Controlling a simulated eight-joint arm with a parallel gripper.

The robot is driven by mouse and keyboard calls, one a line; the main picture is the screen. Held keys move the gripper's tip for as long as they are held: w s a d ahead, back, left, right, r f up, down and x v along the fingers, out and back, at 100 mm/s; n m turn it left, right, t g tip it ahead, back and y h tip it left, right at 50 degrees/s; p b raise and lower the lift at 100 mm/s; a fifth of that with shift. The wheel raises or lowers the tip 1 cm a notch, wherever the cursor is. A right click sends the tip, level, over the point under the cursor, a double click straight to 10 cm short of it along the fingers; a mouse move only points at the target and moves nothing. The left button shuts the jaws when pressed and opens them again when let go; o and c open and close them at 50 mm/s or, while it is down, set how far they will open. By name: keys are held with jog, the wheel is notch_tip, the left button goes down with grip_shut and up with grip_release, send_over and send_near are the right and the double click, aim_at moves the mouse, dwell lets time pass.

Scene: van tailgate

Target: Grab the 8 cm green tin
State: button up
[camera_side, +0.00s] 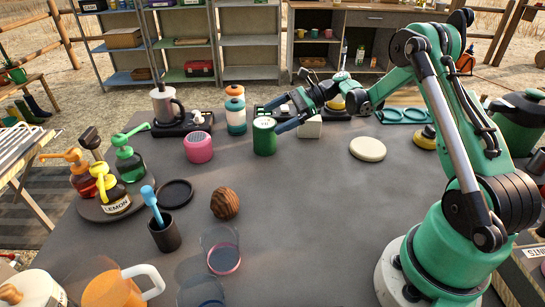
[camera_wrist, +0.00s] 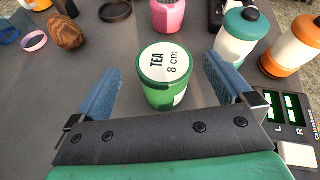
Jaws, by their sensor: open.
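The green tin (camera_side: 264,140) stands upright on the dark table, near the middle of its far half. In the wrist view its white lid (camera_wrist: 165,62) reads "TEA 8 cm". My gripper (camera_side: 277,116) is open, with its blue fingers reaching in from the right in the side view. In the wrist view the tin sits in the gap of my gripper (camera_wrist: 160,68), one finger on each side. Space shows between the tin and each finger, so neither looks to be touching it. The far side of the tin is hidden.
A pink dotted canister (camera_side: 198,147) and a teal-and-white bottle (camera_side: 236,118) stand close to the tin. An orange-capped bottle (camera_wrist: 292,48) is behind.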

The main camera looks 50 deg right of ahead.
aim_at(265, 129)
jog(key=shift+s+d+f+m+t+y, duration=0.2)
jog(key=shift+d+f+m+y, duration=0.1)
jog(key=shift+d+f+m, duration=0.2)
jog(key=shift+s+d+f+m+t+y, duration=0.2)
jog(key=shift+d+f+m+y, duration=0.1)
jog(key=shift+d+f+m, duration=0.15)
jog(key=shift+x, duration=2.8)
jog(key=c, duration=1.3)
